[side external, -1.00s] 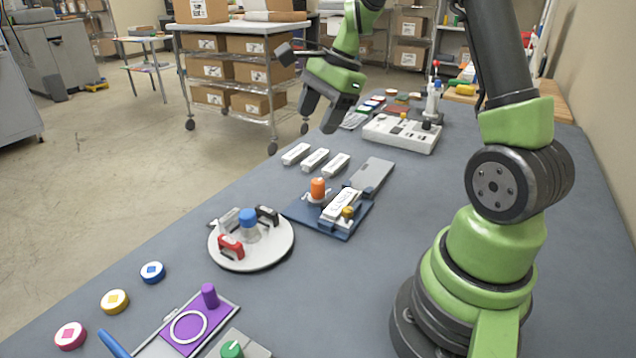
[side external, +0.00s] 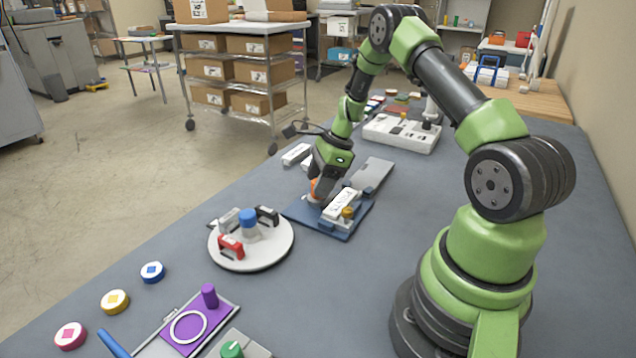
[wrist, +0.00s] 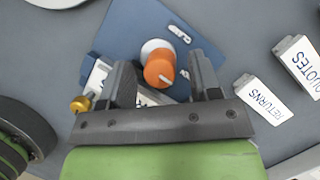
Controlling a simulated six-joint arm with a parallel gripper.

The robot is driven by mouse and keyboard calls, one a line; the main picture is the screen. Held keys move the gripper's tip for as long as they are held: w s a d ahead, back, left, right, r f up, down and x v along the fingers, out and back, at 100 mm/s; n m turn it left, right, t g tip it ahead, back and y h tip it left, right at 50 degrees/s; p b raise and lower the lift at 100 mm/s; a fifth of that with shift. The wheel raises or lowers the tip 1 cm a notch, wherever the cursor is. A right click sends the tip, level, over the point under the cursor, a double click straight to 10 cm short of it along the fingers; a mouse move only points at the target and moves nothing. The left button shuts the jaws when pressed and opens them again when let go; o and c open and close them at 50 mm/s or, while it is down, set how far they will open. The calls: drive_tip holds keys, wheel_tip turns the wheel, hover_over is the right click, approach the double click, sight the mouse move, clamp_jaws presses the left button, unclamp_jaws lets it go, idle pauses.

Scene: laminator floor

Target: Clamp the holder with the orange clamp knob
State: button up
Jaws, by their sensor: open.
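The orange clamp knob (wrist: 160,70) stands on a pale round base on the blue plate (wrist: 125,35), beside the word CLAMP. My gripper (wrist: 165,75) is open, with its fingers on either side of the knob in the wrist view. I cannot tell whether either finger touches it. In the side view my gripper (side external: 322,192) is low over the plate and covers most of the knob. The white labelled holder (side external: 341,204) lies on the plate next to the knob, near a brass knob (side external: 348,212). In the wrist view my gripper hides much of the holder.
White label blocks, RETURNS (wrist: 262,100) and QUOTES (wrist: 298,65), lie beside the plate. A round turntable (side external: 265,258) with a blue knob is in front of it. A grey panel (side external: 373,173) and a white control box (side external: 400,135) are behind.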

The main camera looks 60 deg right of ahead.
drive_tip(key=shift+w+a+f, duration=0.1)
drive_tip(key=shift+a+f, duration=0.05)
drive_tip(key=shift+f, duration=0.3)
drive_tip(key=shift+c, duration=0.4)
drive_tip(key=c, duration=0.8)
